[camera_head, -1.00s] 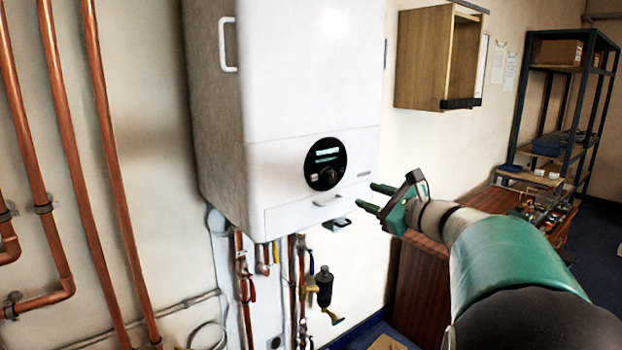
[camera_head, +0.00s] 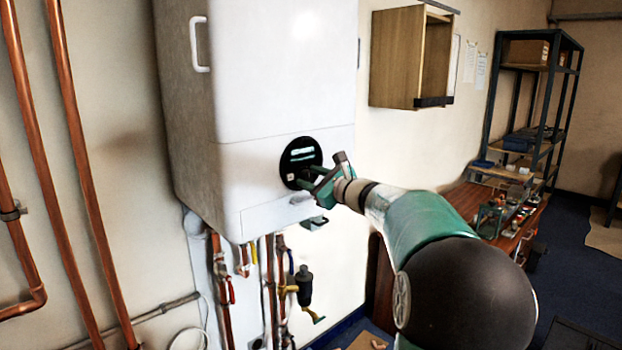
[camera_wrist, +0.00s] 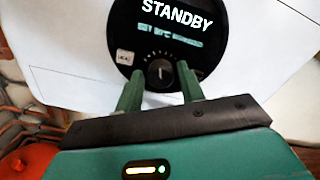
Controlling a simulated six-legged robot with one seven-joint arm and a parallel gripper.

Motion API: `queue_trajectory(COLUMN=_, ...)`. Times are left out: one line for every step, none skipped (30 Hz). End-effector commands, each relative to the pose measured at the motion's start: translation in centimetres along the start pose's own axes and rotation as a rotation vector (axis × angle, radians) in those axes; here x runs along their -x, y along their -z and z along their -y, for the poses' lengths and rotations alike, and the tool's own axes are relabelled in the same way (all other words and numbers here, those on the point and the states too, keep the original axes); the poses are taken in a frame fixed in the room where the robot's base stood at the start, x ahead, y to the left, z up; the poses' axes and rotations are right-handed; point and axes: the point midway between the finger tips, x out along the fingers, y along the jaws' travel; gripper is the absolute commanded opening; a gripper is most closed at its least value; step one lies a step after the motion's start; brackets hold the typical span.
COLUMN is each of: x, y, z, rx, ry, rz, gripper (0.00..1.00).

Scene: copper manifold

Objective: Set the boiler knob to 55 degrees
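The white boiler (camera_head: 270,70) hangs on the wall, with a round black control panel (camera_head: 298,153) low on its front. In the wrist view the panel's display (camera_wrist: 178,15) reads STANDBY, with a smaller line below that I cannot read surely. The dark boiler knob (camera_wrist: 160,73) sits under the display, its pale mark near the top and small scale marks around it. My gripper (camera_wrist: 160,84) is open, its green fingertips to the left and right of the knob; I cannot tell whether they touch it. In the head view my gripper (camera_head: 308,178) covers the knob.
Copper pipes (camera_head: 70,180) run up the wall at left. Valves and a dark fitting (camera_head: 304,286) hang below the boiler. A wooden wall cabinet (camera_head: 396,58) is to the right. A cluttered wooden bench (camera_head: 470,200) and a shelf rack (camera_head: 530,110) stand farther right.

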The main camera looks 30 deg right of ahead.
Motion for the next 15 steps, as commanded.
queue_trajectory(x=-0.34, y=0.08, z=0.00, rx=-0.001, ry=0.000, rz=-0.001, gripper=0.39)
queue_trajectory(x=-0.46, y=0.07, z=0.00, rx=-0.001, ry=0.000, rz=-0.001, gripper=0.39)
queue_trajectory(x=-0.57, y=0.05, z=0.00, rx=0.000, ry=0.000, rz=-0.001, gripper=0.39)
queue_trajectory(x=-0.61, y=0.04, z=0.00, rx=0.000, ry=0.000, rz=-0.001, gripper=0.39)
queue_trajectory(x=-0.63, y=0.03, z=0.00, rx=0.000, ry=0.000, rz=-0.001, gripper=0.39)
queue_trajectory(x=-0.63, y=0.02, z=0.00, rx=0.000, ry=0.001, rz=-0.001, gripper=0.39)
queue_trajectory(x=-0.63, y=0.02, z=0.00, rx=0.000, ry=0.001, rz=-0.001, gripper=0.39)
queue_trajectory(x=-0.62, y=0.03, z=0.00, rx=0.000, ry=0.001, rz=-0.001, gripper=0.39)
queue_trajectory(x=-0.61, y=0.03, z=0.00, rx=0.000, ry=0.000, rz=-0.001, gripper=0.39)
queue_trajectory(x=-0.61, y=0.03, z=0.00, rx=0.000, ry=0.001, rz=-0.001, gripper=0.39)
queue_trajectory(x=-0.60, y=0.03, z=0.00, rx=0.000, ry=0.001, rz=-0.001, gripper=0.35)
queue_trajectory(x=-0.60, y=0.03, z=0.00, rx=0.000, ry=0.000, rz=-0.001, gripper=0.27)
queue_trajectory(x=-0.60, y=0.03, z=0.00, rx=0.000, ry=0.001, rz=-0.001, gripper=0.21)
queue_trajectory(x=-0.59, y=0.03, z=0.00, rx=0.000, ry=0.000, rz=-0.001, gripper=0.15)
queue_trajectory(x=-0.59, y=0.03, z=0.00, rx=0.000, ry=0.000, rz=-0.001, gripper=0.07)
